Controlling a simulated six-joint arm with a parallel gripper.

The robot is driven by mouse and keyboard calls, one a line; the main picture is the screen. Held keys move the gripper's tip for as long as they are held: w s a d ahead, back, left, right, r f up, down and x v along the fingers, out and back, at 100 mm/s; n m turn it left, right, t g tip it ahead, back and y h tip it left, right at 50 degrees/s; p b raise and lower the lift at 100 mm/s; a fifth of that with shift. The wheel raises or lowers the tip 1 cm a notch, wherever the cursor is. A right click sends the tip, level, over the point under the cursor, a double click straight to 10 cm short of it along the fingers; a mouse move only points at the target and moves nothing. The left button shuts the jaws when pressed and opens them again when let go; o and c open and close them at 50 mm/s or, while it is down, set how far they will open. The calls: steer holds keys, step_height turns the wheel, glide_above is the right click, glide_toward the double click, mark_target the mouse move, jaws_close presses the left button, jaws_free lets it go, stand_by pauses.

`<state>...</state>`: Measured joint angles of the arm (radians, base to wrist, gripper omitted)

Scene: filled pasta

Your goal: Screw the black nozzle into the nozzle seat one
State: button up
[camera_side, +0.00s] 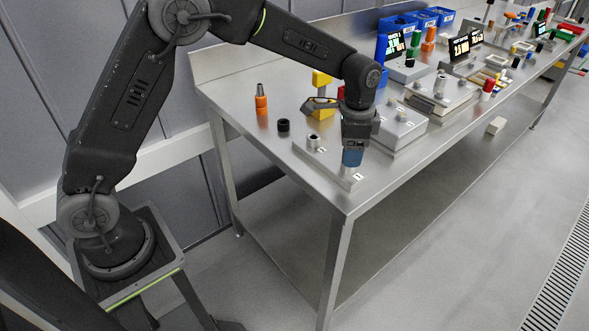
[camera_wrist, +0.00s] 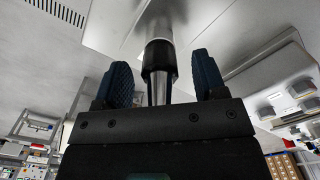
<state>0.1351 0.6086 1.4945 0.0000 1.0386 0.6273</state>
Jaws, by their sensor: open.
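The black nozzle (camera_wrist: 160,62), a black collar with a slim metal cone, stands in line with a metal cylinder on the plate in the wrist view. It appears seated there; how far its thread is in cannot be told. My gripper (camera_wrist: 161,72) is open, its two blue ridged fingers on either side of the nozzle with gaps showing. In the side view my gripper (camera_side: 352,157) points down over the right end of the steel seat plate (camera_side: 332,165), hiding the nozzle and that seat. Another metal seat (camera_side: 314,142) stands empty at the plate's left end. Seat labels are too small to read.
An orange nozzle with a metal tip (camera_side: 261,101) and a black ring (camera_side: 283,125) stand on the steel table to the left. A yellow part (camera_side: 322,80) is behind my wrist. Grey fixtures (camera_side: 400,127) stand close on the right. The table's front edge is near.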

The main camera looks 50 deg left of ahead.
steer(key=n, duration=0.4)
steer(key=shift+n, duration=0.3)
steer(key=n, duration=0.4)
steer(key=shift+c, duration=0.4)
steer(key=c, duration=1)
steer(key=m, duration=1.1)
